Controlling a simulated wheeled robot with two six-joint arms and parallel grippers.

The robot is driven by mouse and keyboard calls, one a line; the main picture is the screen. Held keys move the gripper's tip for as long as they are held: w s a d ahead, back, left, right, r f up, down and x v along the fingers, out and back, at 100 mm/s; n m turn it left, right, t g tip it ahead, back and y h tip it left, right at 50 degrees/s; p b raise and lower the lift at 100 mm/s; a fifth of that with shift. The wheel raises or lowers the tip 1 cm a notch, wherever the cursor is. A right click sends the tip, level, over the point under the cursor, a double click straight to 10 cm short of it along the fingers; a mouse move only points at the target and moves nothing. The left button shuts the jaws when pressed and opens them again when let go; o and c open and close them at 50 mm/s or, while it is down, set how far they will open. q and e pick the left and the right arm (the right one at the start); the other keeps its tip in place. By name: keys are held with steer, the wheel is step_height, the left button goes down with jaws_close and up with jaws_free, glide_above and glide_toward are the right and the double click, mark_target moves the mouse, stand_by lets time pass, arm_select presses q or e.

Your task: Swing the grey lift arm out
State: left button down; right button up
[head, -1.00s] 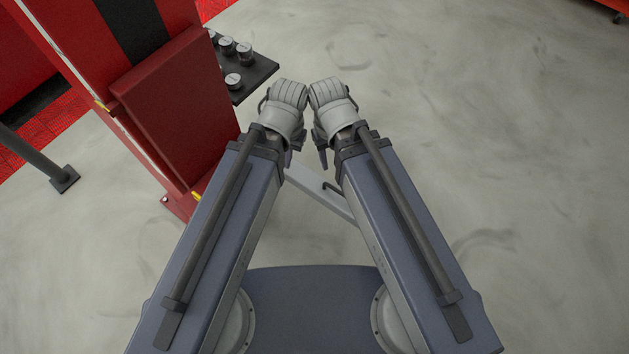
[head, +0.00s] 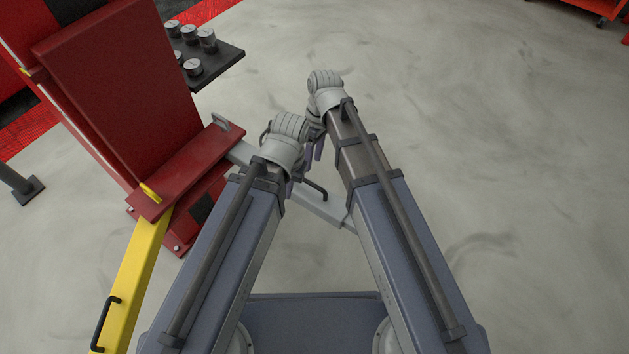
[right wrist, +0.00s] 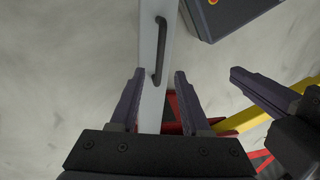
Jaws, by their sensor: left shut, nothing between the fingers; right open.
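The grey lift arm (head: 325,209) reaches from the red carriage down and right in the head view, partly hidden by my arms. Its black handle (head: 316,188) shows between my arms. In the right wrist view the grey arm (right wrist: 152,100) runs up the picture, with its black handle (right wrist: 161,50). My right gripper (right wrist: 158,73) is open, with the bar in line between its fingers; the handle's lower end lies near the fingertips. I cannot tell the height gap. My left gripper (head: 292,186) is shut and empty, beside the handle; its finger (right wrist: 262,92) shows in the right wrist view.
The red post and carriage (head: 115,85) stand at left. A yellow lift arm (head: 130,285) with a black handle extends toward the lower left. A dark shelf (head: 215,68) with several metal adapters sits behind the post.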

steer(key=shift+f, duration=0.1)
steer(key=f+b, duration=0.5)
steer(key=s+a+f+b, duration=0.1)
steer(key=f+b, duration=0.1)
steer(key=shift+s+f+b, duration=0.1)
steer(key=shift+f+b, duration=0.15)
steer(key=shift+b, duration=0.1)
steer(key=shift+r, duration=0.1)
jaws_close()
steer(key=shift+d, duration=0.1)
stand_by(1.1)
